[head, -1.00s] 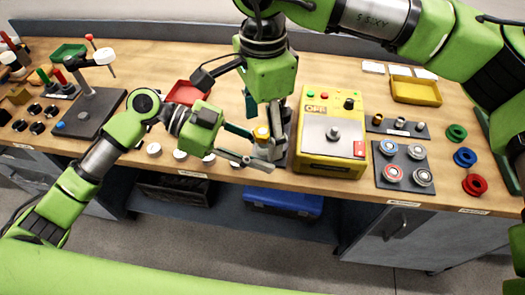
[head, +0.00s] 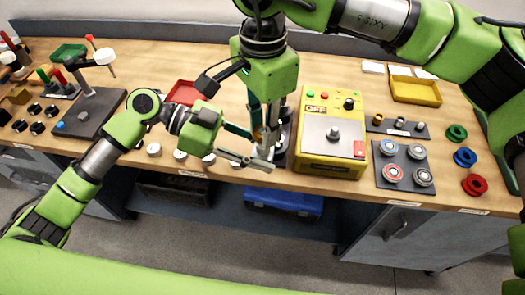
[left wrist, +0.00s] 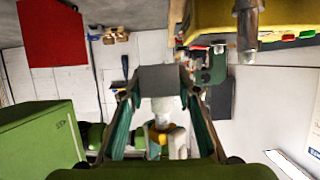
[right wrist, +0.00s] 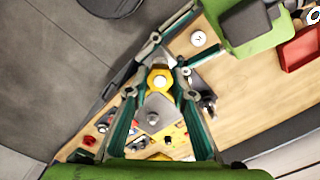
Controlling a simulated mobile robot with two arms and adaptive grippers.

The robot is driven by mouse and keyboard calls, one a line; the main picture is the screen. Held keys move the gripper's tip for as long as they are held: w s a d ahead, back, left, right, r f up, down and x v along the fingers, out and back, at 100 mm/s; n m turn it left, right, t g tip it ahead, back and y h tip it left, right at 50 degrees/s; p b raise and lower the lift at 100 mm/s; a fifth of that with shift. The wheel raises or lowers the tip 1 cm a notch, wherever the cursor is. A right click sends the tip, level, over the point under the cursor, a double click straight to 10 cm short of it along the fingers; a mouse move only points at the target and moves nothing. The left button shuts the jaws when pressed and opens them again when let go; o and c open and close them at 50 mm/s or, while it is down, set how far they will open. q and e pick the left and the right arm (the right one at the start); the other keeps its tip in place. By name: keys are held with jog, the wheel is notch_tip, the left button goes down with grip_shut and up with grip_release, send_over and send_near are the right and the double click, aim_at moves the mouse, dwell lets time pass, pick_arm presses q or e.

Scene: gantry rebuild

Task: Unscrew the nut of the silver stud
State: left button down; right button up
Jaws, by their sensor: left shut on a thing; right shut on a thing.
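The silver stud (left wrist: 164,104) shows in the left wrist view, with a grey block-like end between my left fingertips. My left gripper (left wrist: 162,80) is shut on that end; it also shows in the head view (head: 258,150), reaching in from the left. A yellow hex nut (right wrist: 160,79) sits around the stud. My right gripper (head: 264,138) points down from above and is shut on the nut; its fingers flank it in the right wrist view (right wrist: 160,84). In the head view the fingers hide most of the stud and nut. I cannot tell the thread engagement.
A yellow machine (head: 314,165) with a grey plate stands close to the right of the grippers. A red tray (head: 183,92) lies behind my left arm. White round pieces (head: 153,149) line the bench's front edge. A dark plate with bearings (head: 402,153) lies farther right.

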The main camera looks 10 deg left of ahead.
jog(key=n, duration=0.5)
jog(key=shift+n, duration=0.4)
jog(key=n, duration=0.4)
jog(key=shift+n, duration=0.4)
jog(key=n, duration=0.5)
jog(key=shift+n, duration=0.4)
jog(key=n, duration=0.5)
jog(key=o, duration=2)
jog(key=shift+c, duration=0.2)
